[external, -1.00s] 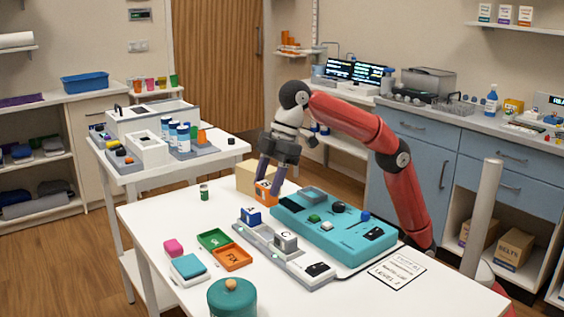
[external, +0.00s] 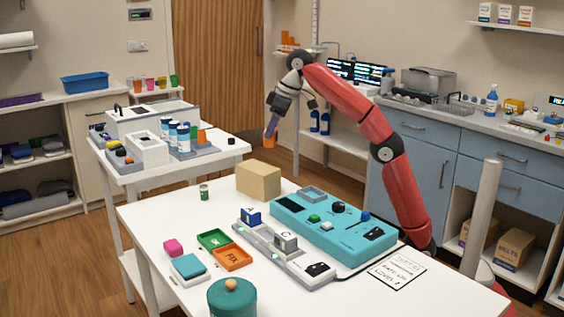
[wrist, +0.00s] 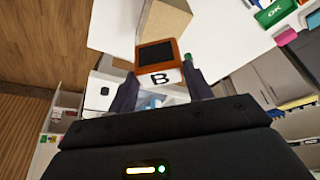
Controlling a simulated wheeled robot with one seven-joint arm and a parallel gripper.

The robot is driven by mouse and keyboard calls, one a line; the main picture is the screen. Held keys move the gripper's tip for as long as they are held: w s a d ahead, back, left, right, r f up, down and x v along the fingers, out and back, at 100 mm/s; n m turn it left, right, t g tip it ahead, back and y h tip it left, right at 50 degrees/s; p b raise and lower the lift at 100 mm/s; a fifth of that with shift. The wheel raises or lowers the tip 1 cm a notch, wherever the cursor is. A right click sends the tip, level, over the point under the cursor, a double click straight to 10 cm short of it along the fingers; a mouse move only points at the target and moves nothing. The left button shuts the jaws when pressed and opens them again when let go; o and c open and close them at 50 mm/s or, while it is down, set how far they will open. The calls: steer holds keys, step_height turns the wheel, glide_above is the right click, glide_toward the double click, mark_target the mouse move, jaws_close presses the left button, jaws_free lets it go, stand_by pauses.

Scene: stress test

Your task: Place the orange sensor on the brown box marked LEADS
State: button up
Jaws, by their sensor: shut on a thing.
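The orange sensor (external: 269,140), marked B with a dark top, is held between the fingers of my gripper (external: 271,130). My gripper is shut on it, high in the air beyond the far edge of the white table. In the wrist view the orange sensor (wrist: 158,67) sits between the dark fingers of my gripper (wrist: 160,84). A plain brown box (external: 258,181) stands on the table, below and apart from the sensor; the wrist view shows the brown box (wrist: 168,22) too. No LEADS marking is readable on its visible faces.
The table holds a teal device (external: 345,238), a blue A block (external: 251,217), a grey C block (external: 286,242), a green tray (external: 213,239), an orange FIX tray (external: 232,258) and a small green can (external: 204,192). A BELTS box (external: 512,249) sits on a low shelf at right.

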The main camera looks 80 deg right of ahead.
mark_target(276, 140)
steer(key=shift+f+b, duration=1)
steer(key=shift+f, duration=2.5)
steer(key=shift+f, duration=0.1)
steer(key=o, duration=1)
steer(key=shift+a, duration=0.1)
steer(key=shift+r, duration=0.2)
steer(key=p+v, duration=0.2)
steer(key=v, duration=0.9)
steer(key=shift+s+r, duration=0.3)
